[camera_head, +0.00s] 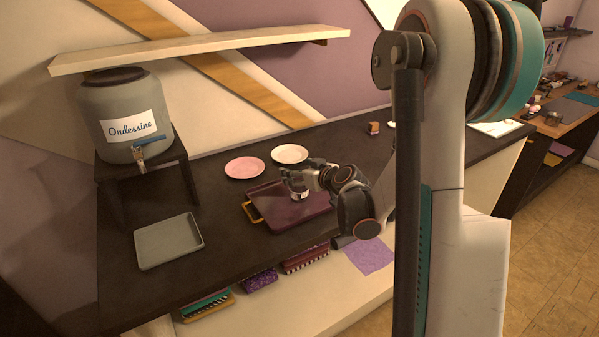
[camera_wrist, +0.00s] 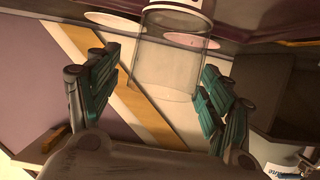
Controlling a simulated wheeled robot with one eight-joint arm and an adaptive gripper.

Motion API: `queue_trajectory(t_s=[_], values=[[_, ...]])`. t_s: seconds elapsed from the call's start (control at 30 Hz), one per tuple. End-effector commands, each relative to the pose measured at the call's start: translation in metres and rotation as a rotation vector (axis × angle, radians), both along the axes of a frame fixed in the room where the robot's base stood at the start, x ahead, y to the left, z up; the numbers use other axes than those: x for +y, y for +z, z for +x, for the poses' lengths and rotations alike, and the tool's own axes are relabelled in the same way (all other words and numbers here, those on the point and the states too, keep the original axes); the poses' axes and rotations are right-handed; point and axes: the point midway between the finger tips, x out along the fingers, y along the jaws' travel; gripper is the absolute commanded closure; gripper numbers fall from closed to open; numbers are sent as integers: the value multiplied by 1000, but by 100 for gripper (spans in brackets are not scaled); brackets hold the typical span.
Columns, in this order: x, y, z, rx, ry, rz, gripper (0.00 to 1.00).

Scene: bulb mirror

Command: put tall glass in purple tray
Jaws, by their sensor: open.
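The tall glass (camera_head: 299,194) is clear, with a pale label low on its side. It appears to stand upright on the purple tray (camera_head: 280,219), towards the tray's back part. My gripper (camera_head: 293,177) is open around or just above the glass; the head view is too small to tell which. The purple tray (camera_wrist: 272,22) also shows at the top of the wrist view, near the glass's labelled end.
A grey tray (camera_head: 169,243) lies to the left on the dark counter. A pink plate (camera_head: 245,167) and a white plate (camera_head: 290,153) lie behind the purple tray. A dispenser (camera_head: 120,105) stands on a dark stand at left, under a shelf (camera_head: 200,46). A yellow edge (camera_head: 250,213) shows beside the purple tray.

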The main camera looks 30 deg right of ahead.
Motion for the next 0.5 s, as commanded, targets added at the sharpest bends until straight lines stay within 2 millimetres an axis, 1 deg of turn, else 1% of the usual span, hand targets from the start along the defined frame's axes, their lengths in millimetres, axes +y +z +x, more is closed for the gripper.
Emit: queue_trajectory(t_s=[0.2, 0.27, 0.37, 0.5], values=[[0, 2, 0, 0, 0, 0, 26], [-1, 4, -5, 0, -1, 0, 26], [-2, 11, -18, 1, -1, 0, 26], [-3, 22, -45, 0, -2, 0, 26]])
